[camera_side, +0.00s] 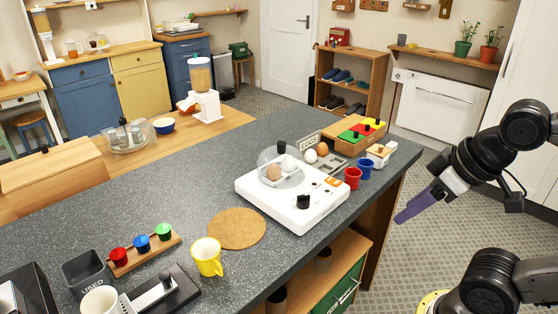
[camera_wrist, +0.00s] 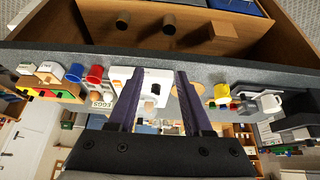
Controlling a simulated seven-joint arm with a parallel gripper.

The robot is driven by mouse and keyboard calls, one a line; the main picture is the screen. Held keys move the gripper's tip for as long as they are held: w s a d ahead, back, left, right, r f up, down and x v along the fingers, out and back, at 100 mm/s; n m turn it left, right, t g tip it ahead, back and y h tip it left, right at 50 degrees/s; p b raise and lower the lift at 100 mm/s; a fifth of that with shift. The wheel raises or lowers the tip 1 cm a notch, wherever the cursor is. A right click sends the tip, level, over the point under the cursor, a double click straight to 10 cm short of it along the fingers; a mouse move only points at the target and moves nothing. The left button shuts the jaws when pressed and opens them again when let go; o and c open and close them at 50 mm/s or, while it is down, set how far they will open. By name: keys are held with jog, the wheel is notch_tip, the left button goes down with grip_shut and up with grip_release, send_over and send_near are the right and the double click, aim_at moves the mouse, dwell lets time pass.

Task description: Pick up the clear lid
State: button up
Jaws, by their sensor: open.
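The clear lid (camera_side: 268,154) is a see-through dome with a small dark knob, on the left part of the white egg cooker (camera_side: 313,213). Pale and brown eggs show at or through it; whether it sits fully flat is hard to tell. My gripper (camera_side: 400,218) has purple fingers and is in the air right of the counter, well apart from the lid. In the wrist view my gripper (camera_wrist: 161,72) is open and empty, with the white cooker (camera_wrist: 158,76) far beyond and between its fingers. The lid is too small to make out there.
Red cup (camera_side: 352,178), blue cup (camera_side: 366,168), loose eggs (camera_side: 311,156) and a coloured block tray (camera_side: 349,147) stand behind the cooker. A cork mat (camera_side: 237,229) and yellow mug (camera_side: 207,256) lie nearer left. The counter's edge (camera_side: 388,192) is between gripper and cooker.

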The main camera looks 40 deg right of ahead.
jog(key=shift+o, duration=1.2)
jog(key=w+d+r+n+g, duration=0.1)
jog(key=w+r+n, duration=0.65)
jog(key=r, duration=0.25)
jog(key=w+r+n+g, duration=0.1)
jog(key=w+r+n, duration=0.6)
jog(key=r, duration=0.4)
jog(key=n+g, duration=0.1)
jog(key=g, duration=0.2)
send_over(281, 143)
jog(key=s, duration=0.1)
notch_tip(281, 143, down, 10)
jog(key=f, duration=0.9)
jog(key=w+f, duration=0.1)
jog(key=f, duration=0.4)
jog(key=shift+f, duration=0.15)
